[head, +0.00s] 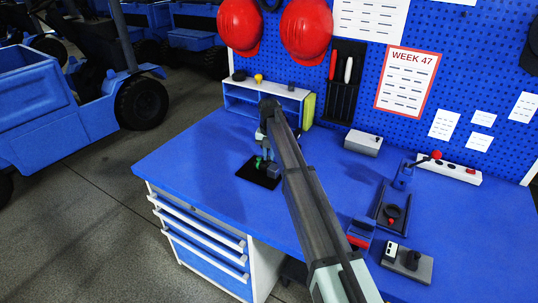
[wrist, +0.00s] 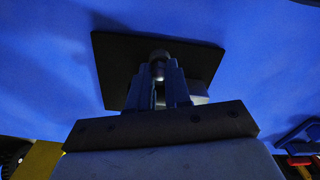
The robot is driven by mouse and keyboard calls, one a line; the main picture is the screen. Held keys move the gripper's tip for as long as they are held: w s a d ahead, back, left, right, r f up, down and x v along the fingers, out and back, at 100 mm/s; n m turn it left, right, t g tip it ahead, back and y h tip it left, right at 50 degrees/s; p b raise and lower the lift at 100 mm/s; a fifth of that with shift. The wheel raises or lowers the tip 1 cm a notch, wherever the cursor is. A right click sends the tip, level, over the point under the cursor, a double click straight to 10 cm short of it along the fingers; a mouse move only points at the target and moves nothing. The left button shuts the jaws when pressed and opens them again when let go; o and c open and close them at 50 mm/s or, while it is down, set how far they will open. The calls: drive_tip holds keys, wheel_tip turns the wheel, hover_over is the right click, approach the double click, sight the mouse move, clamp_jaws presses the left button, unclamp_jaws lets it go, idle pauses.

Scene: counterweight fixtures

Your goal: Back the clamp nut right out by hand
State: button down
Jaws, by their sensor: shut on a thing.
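The fixture's black base plate (head: 252,177) lies on the blue bench near its left end; it also shows in the wrist view (wrist: 118,62). A small dark round part, seemingly the clamp nut (wrist: 159,55), sits at the fingertips in the wrist view. My gripper (wrist: 159,72) is over the plate with its fingers closed on this nut. In the head view my gripper (head: 265,158) is partly hidden by my own arm. A small green part (head: 258,162) and a grey block (head: 273,170) show on the plate. The nut's thread is hidden.
A white shelf (head: 262,98) stands behind the fixture, with a grey box (head: 363,143) to its right. The bench's front left is clear.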

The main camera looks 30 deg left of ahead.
drive_tip(key=shift+n, duration=0.3)
idle(0.4)
drive_tip(key=c, duration=1.1)
unclamp_jaws()
drive_tip(key=shift+o, duration=0.2)
drive_tip(key=shift+r, duration=0.1)
wheel_tip(320, 180, up, 14)
drive_tip(key=shift+f, duration=0.25)
